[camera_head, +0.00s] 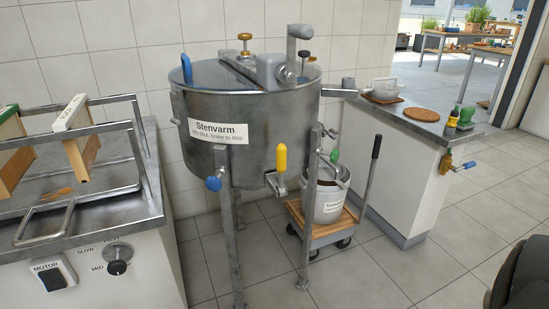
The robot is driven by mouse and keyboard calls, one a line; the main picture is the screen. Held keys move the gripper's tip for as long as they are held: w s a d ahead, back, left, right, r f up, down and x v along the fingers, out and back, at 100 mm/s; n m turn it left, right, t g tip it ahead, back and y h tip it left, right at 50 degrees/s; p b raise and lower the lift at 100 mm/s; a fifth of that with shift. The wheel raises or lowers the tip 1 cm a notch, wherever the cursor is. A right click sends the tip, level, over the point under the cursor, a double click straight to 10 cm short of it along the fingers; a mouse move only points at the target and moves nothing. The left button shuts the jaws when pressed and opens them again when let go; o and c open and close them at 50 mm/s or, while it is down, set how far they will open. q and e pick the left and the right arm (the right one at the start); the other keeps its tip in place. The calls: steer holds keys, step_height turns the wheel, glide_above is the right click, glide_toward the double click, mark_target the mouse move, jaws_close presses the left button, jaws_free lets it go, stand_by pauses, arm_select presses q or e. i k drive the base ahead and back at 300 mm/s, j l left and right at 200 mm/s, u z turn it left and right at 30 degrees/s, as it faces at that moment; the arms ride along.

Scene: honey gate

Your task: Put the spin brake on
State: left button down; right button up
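A yellow-handled lever (281,158) points upright on the drum's lower front. A blue knob (213,184) sits at the front left leg, and a green-handled lever (334,155) at the right leg. A blue handle (187,68) and a grey crank arm (291,47) show at the top. I cannot tell which control is the spin brake, nor its setting. Neither gripper is in view.
A labelled white bucket (327,203) sits on a wheeled wooden dolly (325,231) under the drum's right side. A steel bench (95,212) with frames, a motor switch (53,274) and a speed knob (117,267) stands left. A counter (395,135) stands right.

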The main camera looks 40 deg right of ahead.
mark_target(280, 150)
steer(key=z, duration=1.15)
